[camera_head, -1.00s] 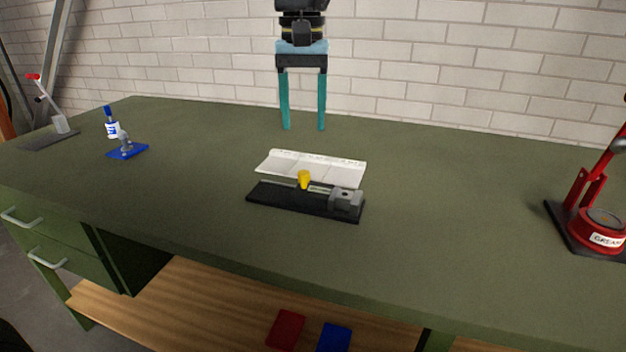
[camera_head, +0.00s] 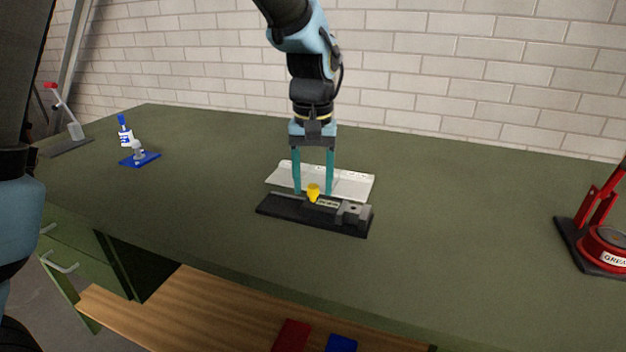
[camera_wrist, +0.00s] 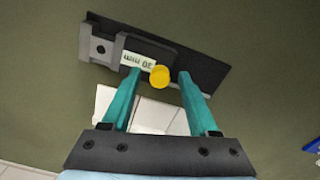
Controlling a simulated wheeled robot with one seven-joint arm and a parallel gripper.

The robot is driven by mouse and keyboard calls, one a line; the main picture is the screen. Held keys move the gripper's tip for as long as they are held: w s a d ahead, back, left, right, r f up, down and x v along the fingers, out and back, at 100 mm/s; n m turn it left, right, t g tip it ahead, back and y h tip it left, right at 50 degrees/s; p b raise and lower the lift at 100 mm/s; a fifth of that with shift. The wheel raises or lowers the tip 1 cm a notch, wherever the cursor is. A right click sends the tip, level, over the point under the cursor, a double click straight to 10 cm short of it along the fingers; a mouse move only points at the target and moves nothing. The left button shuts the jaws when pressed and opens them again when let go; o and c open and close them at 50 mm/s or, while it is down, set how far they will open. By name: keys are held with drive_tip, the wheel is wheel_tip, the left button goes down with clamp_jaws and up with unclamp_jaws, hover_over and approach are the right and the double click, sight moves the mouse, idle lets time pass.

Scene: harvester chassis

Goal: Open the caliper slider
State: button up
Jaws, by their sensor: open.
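The caliper (camera_head: 318,214) lies on a black base on the green workbench. It has a grey jaw block (camera_head: 353,212) at its right end and a yellow knob (camera_head: 313,192) near its middle. My gripper (camera_head: 313,191) is open with teal fingers, pointing down just above and behind the caliper. In the wrist view the yellow knob (camera_wrist: 160,76) shows between and slightly beyond the fingertips, not gripped. Whether the fingers touch the caliper I cannot tell.
A white tilted panel (camera_head: 350,186) stands just behind the caliper, partly behind my fingers. A blue-based device (camera_head: 139,159) stands at the left and a red grease device (camera_head: 604,237) at the right. The bench around the caliper is clear.

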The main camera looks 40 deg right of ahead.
drive_tip(key=shift+c, duration=0.3)
clamp_jaws()
idle(1.0)
